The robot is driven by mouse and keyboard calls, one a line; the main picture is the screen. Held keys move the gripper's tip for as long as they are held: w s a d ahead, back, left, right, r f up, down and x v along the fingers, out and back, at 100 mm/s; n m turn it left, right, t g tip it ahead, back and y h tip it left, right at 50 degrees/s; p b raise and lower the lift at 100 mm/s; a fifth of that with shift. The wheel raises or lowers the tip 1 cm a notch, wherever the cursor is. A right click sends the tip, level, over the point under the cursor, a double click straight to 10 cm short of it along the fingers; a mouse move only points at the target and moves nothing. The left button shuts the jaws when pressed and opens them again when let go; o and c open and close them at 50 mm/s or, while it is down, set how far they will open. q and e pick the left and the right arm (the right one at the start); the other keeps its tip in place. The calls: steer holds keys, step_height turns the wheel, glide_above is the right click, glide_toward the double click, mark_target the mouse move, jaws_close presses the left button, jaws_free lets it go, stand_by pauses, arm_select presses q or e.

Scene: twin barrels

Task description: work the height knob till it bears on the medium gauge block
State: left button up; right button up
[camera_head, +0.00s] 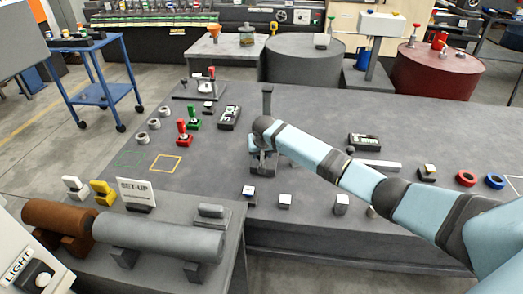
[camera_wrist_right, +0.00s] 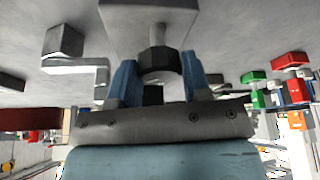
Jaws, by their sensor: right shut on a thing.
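My right gripper (camera_head: 262,140) reaches over the grey bench to a dark fixture with an upright post (camera_head: 267,98). In the right wrist view my right gripper (camera_wrist_right: 160,76) has its two blue fingers on either side of a dark round knob (camera_wrist_right: 158,60), shut on it. The knob sits on a short stem from a grey block-shaped part (camera_wrist_right: 150,16). Small light-topped blocks stand along the bench front: one left (camera_head: 249,194), one middle (camera_head: 285,201), one taller right (camera_head: 341,204). I cannot tell which is the medium gauge block or whether anything bears on it. My left gripper is not in view.
Grey (camera_head: 160,238) and rusty cylinders lie at front left.

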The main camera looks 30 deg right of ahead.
steer(key=o, duration=0.9)
steer(key=shift+o, duration=0.2)
steer(key=p+v, duration=0.1)
steer(key=v, duration=1.2)
steer(key=shift+r, duration=0.4)
